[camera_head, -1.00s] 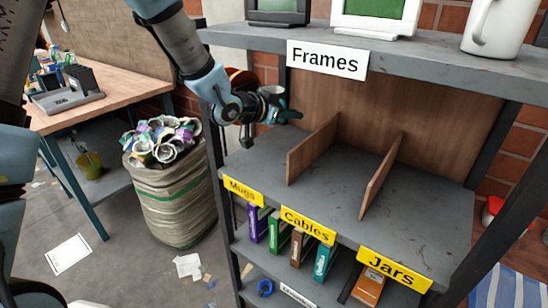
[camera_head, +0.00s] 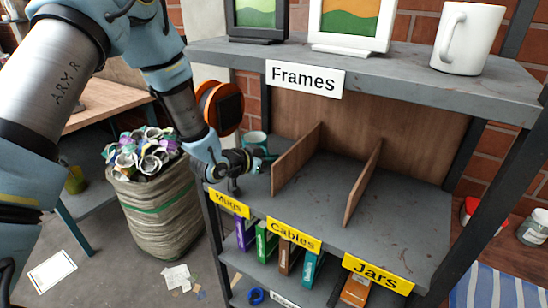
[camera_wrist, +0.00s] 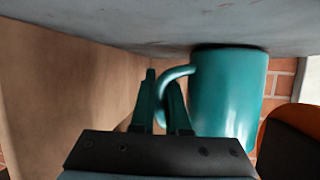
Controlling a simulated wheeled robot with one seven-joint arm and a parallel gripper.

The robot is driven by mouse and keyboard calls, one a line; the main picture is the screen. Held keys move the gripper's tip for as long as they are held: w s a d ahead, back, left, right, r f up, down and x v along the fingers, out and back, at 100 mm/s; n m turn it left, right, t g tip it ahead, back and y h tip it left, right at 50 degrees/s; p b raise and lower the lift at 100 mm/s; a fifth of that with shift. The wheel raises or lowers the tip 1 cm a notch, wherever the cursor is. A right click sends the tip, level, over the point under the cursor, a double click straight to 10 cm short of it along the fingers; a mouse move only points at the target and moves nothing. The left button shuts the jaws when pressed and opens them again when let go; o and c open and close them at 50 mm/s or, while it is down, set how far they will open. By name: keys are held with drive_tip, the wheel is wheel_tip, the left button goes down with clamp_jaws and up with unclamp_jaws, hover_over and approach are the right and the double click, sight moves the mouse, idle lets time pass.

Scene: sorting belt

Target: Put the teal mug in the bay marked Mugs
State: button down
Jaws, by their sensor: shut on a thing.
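The teal mug (camera_head: 256,139) is upright in the back left of the Mugs bay, partly hidden by my wrist. In the wrist view the mug (camera_wrist: 226,98) appears upside down, its base end at or very close to a grey board; I cannot tell whether they touch. My gripper (camera_head: 267,160) is shut on the mug's handle, and its fingers (camera_wrist: 163,90) show there in the wrist view. The yellow Mugs label (camera_head: 229,204) is on the shelf's front edge. A wooden divider (camera_head: 296,160) bounds the bay on the right.
The Cables (camera_head: 293,236) and Jars (camera_head: 378,273) bays are empty. The upper shelf (camera_head: 400,85), labelled Frames, overhangs the bays and carries two frames and a white mug (camera_head: 468,38). An orange-rimmed disc (camera_head: 220,106) is by my arm. A full sack (camera_head: 160,215) stands left.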

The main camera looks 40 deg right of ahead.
drive_tip(key=c, duration=1.4)
unclamp_jaws()
drive_tip(key=shift+f, duration=0.2)
drive_tip(key=o, duration=0.5)
drive_tip(key=shift+r, duration=0.1)
drive_tip(key=shift+r, duration=0.15)
drive_tip(key=shift+a, duration=0.3)
drive_tip(key=b+v, duration=0.4)
drive_tip(key=v, duration=0.7)
drive_tip(key=shift+a+r, duration=0.15)
drive_tip(key=shift+r, duration=0.05)
